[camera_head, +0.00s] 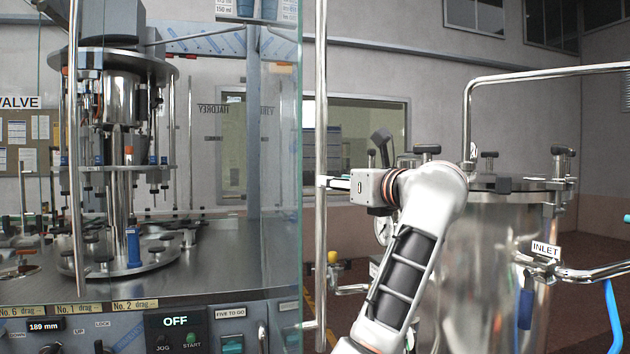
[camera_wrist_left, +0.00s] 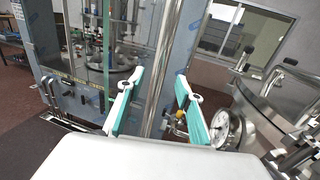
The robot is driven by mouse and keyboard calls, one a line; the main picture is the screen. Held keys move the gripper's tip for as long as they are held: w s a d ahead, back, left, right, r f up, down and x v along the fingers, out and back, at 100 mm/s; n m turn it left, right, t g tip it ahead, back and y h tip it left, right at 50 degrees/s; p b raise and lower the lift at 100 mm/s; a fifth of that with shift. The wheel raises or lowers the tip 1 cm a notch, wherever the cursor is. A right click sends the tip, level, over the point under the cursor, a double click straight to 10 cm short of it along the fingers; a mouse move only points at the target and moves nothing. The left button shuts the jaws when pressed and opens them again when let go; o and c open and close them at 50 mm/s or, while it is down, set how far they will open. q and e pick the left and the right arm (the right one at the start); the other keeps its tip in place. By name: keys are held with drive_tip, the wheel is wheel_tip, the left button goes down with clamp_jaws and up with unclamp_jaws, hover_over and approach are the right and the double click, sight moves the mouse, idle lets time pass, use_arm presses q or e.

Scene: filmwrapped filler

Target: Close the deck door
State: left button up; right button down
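The deck door seems to be the clear glass panel in front of the machine, with a greenish upright edge (camera_head: 300,200). A long vertical steel bar (camera_head: 320,100) stands just right of that edge; how it is fixed to the door cannot be made out. My left gripper (camera_head: 336,183) reaches the bar from the right at mid-height. In the left wrist view, its teal-padded fingers (camera_wrist_left: 160,80) are apart, one on each side of the bar (camera_wrist_left: 170,45), with visible gaps. My right gripper is in neither view.
A steel tank (camera_head: 480,260) with clamps, an inlet pipe and a pressure gauge (camera_wrist_left: 219,128) stands close on the right. A second vertical bar (camera_head: 75,130) is at the left. The machine deck (camera_head: 220,255) carries a round metal fixture, with a control panel below.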

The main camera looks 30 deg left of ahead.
use_arm(q)
drive_tip(key=p+x, duration=0.1)
drive_tip(key=x, duration=0.6)
drive_tip(key=shift+a, duration=0.25)
drive_tip(key=shift+w, duration=0.1)
clamp_jaws()
